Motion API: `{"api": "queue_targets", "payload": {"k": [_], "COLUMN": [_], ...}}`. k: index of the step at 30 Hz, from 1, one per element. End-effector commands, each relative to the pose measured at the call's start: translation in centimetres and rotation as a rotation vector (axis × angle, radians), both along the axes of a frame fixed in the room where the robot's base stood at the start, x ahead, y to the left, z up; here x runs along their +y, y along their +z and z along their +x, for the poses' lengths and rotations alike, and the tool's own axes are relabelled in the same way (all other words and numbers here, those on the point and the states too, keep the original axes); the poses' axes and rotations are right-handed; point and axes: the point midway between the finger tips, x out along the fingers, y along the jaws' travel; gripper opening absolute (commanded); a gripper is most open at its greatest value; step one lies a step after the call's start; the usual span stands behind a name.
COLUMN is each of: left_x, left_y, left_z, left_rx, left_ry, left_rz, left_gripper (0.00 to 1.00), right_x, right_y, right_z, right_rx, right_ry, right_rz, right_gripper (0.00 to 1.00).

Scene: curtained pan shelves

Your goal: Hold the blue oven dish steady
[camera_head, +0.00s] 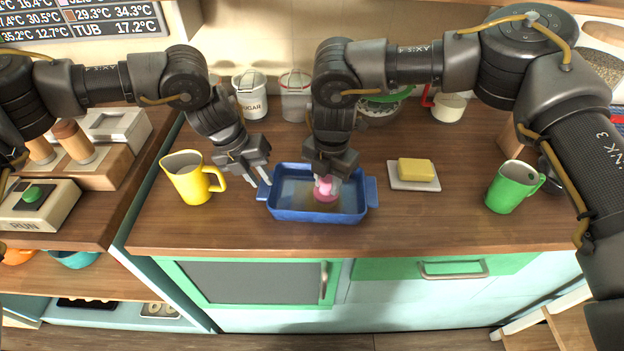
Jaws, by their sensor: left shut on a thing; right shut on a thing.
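The blue oven dish (300,214) sits on the wooden counter near its front edge, with a brownish patch on its inside floor. My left gripper (258,182) is at the dish's left handle and shut on it. My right gripper (323,178) points down into the dish and is shut on a pink round-knobbed thing, perhaps a scrubber (325,192). The pink thing is low inside the dish, right of its middle; I cannot tell whether it touches the floor. The right handle (371,192) is free.
A yellow jug (187,178) stands left of the dish. Butter (416,170) on a white plate (413,186) and a green mug (510,188) stand to the right. Canisters (250,98) line the back. The counter between plate and mug is clear.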

Motion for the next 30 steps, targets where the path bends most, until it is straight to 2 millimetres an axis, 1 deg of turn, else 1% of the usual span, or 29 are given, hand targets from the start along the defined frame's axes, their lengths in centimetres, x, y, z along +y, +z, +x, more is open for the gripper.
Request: {"api": "queue_targets", "payload": {"k": [1, 4, 10, 19, 20, 30], "left_x": [0.5, 0.5, 0.6, 0.6, 0.6, 0.5], "left_y": [-3.4, -3.4, -3.4, -3.4, -3.4, -3.4], "left_z": [-1.8, -1.7, -1.8, -1.8, -1.8, -1.8], "left_rx": [0.053, 0.053, 0.053, 0.053, 0.053, 0.052], "left_ry": [-0.018, -0.018, -0.018, -0.018, -0.018, -0.018], "left_rz": [0.036, 0.035, 0.034, 0.033, 0.033, 0.035], "left_gripper": [0.0, 0.0, 0.0, 0.0, 0.0, 0.0], "right_x": [0.2, 0.5, 2.5, 4.9, 4.9, 2.0], "right_y": [-0.6, -0.6, -0.6, -0.6, -0.5, -0.6], "right_z": [-0.6, -1.3, -1.1, -0.9, -0.8, -1.1], "right_rx": [0.001, 0.001, 0.0, 0.0, -0.001, 0.003], "right_ry": [0.006, 0.005, 0.004, 0.004, 0.005, 0.003], "right_rz": [0.0, -0.001, -0.002, -0.002, -0.004, -0.001], "right_gripper": [0.0, 0.0, 0.0, 0.0, 0.0, 0.0]}}
